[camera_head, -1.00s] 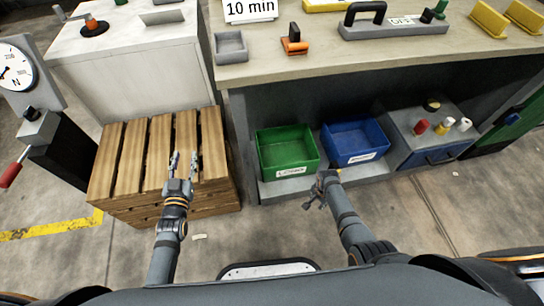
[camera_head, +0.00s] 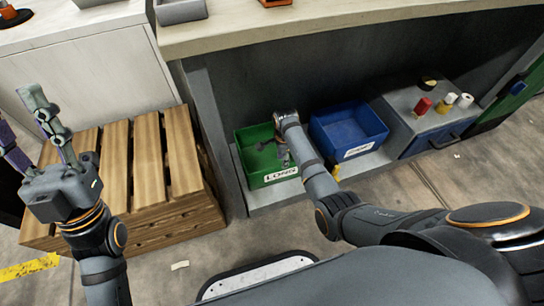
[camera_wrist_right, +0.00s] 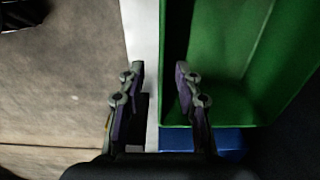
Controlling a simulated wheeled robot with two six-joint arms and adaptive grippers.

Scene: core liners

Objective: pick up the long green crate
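The long green crate (camera_head: 268,180), with a white label reading LONG on its front, sits on the low shelf under the workbench. My right gripper (camera_head: 274,151) is over the crate's right part and hides some of its inside. In the right wrist view the green crate (camera_wrist_right: 240,50) fills the right side. There the right gripper (camera_wrist_right: 159,68) is open, one finger over the green and the other over the pale strip beside it. I cannot tell whether the fingers reach around the wall. My left gripper (camera_head: 18,108) is open and empty, in front of the wooden pallets.
A blue crate (camera_head: 372,150) stands just right of the green one. Right of it is a grey cabinet (camera_head: 405,115) with small bottles on top. Stacked wooden pallets (camera_head: 180,212) stand at left, close to the shelf. The workbench top (camera_head: 330,18) overhangs.

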